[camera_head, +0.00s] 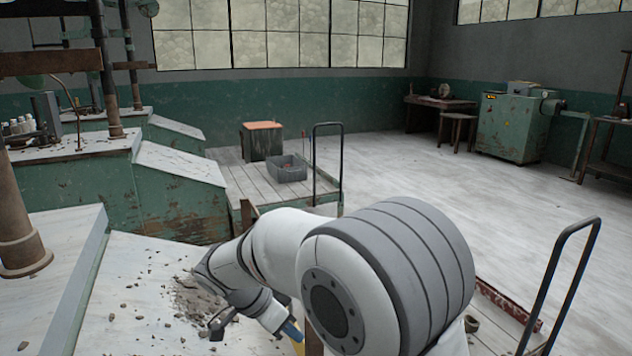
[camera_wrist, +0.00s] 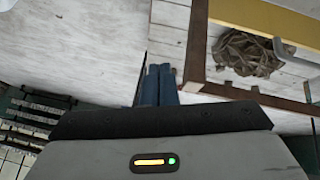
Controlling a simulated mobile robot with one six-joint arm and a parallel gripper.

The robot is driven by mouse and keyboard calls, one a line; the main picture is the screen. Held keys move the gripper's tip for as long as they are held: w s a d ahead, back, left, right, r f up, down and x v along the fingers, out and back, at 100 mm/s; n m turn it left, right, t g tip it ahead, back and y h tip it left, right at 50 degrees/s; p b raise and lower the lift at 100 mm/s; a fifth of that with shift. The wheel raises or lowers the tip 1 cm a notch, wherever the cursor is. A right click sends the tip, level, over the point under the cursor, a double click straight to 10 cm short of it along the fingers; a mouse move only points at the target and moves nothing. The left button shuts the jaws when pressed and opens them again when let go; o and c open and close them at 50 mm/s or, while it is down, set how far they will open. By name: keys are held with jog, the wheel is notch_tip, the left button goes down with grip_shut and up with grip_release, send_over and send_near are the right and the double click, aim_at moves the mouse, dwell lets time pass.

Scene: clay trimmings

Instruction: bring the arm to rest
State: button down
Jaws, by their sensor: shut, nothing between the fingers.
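My arm reaches over the front of the scene in the head view and bends down beside a pale sloping worktop (camera_head: 120,310). My gripper (camera_head: 291,330) is at its end, low and partly hidden by the arm. In the wrist view the two blue fingers (camera_wrist: 157,85) lie together, shut, with nothing between them. Brown clay trimmings (camera_head: 192,300) are scattered on the worktop, to the left of the gripper.
The wrist view shows a wooden-framed opening (camera_wrist: 197,50) with a crumpled brown heap (camera_wrist: 243,54) right of the fingers. A dark handrail (camera_head: 567,275) stands at right. A grey crate (camera_head: 287,170) sits on a plank platform behind. The floor beyond is open.

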jog(key=s+d+r+n+y+p, duration=0.2)
jog(key=s+d+r+n+p, duration=0.1)
jog(key=s+d+r+p, duration=0.2)
jog(key=s+d+r+n+y+p, duration=0.2)
jog(key=s+d+r+n+p, duration=0.2)
jog(key=r, duration=0.8)
jog(key=s+d+r+n+y+p, duration=0.2)
jog(key=s+d+r+n+p, duration=0.1)
jog(key=s+d+r+p, duration=0.5)
jog(key=d+r+p, duration=0.1)
jog(key=d+p, duration=0.2)
jog(key=p, duration=0.1)
jog(key=shift+t+y, duration=0.3)
jog(key=shift+t, duration=0.1)
jog(key=shift+a, duration=0.1)
